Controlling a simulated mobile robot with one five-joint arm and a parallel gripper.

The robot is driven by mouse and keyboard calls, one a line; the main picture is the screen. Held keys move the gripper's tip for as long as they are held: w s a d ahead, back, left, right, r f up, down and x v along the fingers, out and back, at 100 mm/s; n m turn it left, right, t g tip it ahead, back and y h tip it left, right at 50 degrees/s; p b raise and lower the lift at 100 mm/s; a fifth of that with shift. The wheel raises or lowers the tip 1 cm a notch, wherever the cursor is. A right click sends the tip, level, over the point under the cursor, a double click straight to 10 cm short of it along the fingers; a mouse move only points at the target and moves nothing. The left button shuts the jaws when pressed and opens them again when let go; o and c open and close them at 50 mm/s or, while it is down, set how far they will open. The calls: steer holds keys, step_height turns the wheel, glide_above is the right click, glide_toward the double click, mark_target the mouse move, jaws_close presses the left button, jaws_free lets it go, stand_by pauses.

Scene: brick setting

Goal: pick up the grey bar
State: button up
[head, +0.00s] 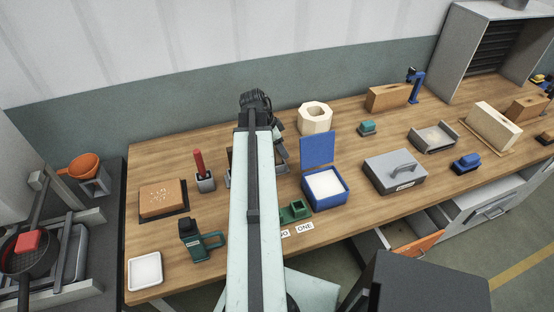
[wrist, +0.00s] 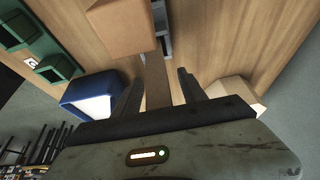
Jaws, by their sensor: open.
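In the wrist view my gripper (wrist: 157,82) is open, with its two dark fingers apart. A narrow, dull brown-grey strip (wrist: 156,85) shows between the fingers. It may be the grey bar, but I cannot tell for sure. I cannot tell whether the strip touches either finger. In the head view my arm hides the middle of the bench and the fingertips, and no grey bar shows clearly there.
A blue open-lidded box (head: 345,191) and a green holder (head: 295,212) stand right of my arm. A cream octagonal ring (head: 315,117) is behind them. A red-handled tool in a grey stand (head: 205,182) and a dark green tool (head: 200,243) stand to the left on the wooden bench (head: 160,212).

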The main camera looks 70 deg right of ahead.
steer(key=shift+r, duration=0.1)
jaws_close()
steer(key=shift+r, duration=0.15)
step_height(320, 180, up, 18)
steer(key=p, duration=1.8)
